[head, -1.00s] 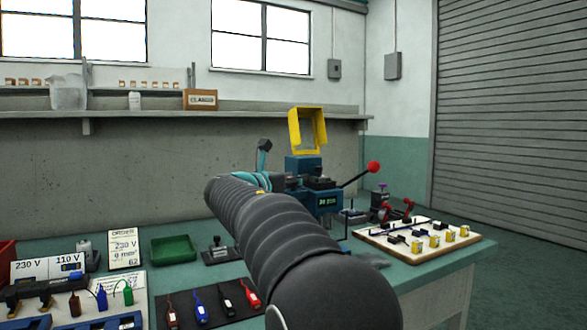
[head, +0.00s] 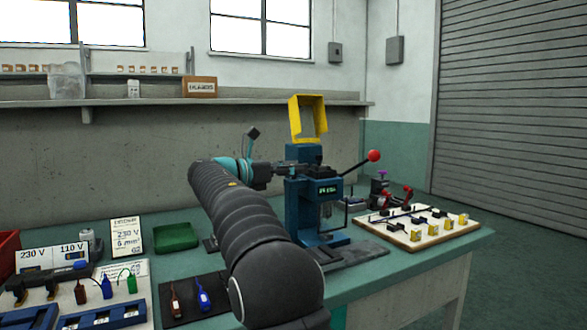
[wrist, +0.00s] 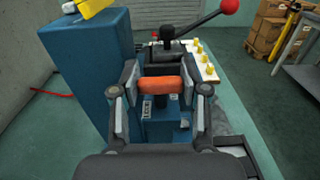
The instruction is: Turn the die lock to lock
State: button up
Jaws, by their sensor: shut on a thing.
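The blue press (head: 303,210) stands on the bench, with a yellow guard (head: 308,118) on top and a red-knobbed lever (head: 374,156) at its right. In the wrist view an orange-red bar (wrist: 158,85), which looks like the die lock's handle, lies crosswise between my fingers. My gripper (wrist: 159,92) is shut on this bar, one finger at each end. In the head view my gripper (head: 283,169) is at the left of the press head, and the bar cannot be made out. A small pale label (wrist: 147,108) shows below the bar, too small to read.
A board with yellow and black parts (head: 418,228) lies right of the press. A green tray (head: 176,237), signs and small coloured tools are on the left of the bench. Cardboard boxes (wrist: 275,30) stand beyond the bench in the wrist view.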

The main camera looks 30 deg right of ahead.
jog(key=o, duration=0.9)
jog(key=shift+a, duration=0.15)
jog(key=a, duration=1.1)
jog(key=shift+s+a, duration=0.1)
jog(key=shift+a, duration=0.3)
